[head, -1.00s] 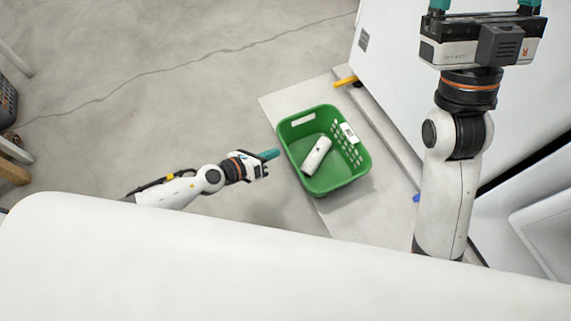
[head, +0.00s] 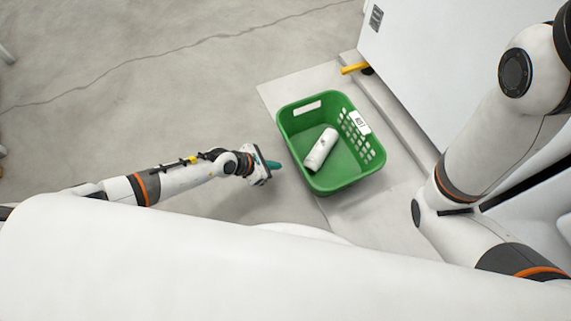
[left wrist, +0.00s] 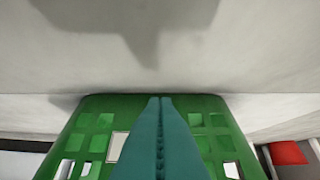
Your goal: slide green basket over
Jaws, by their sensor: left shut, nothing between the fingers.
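The green basket (head: 345,178) stands upright on a pale board on the floor, in the middle of the head view. A white cylindrical item (head: 320,150) lies inside it. My left gripper (head: 273,165) is shut and empty, just left of the basket's left wall; a small gap seems to separate them. In the left wrist view the teal fingers (left wrist: 160,135) are pressed together and point at the basket's perforated side (left wrist: 100,125). Whether they touch it cannot be told. My right gripper is outside the head view; only my right arm shows.
The pale board (head: 285,92) extends under and around the basket. A white cabinet-like unit (head: 430,60) stands to the right, with a yellow piece (head: 353,68) at its foot. Open concrete floor (head: 150,90) lies to the left.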

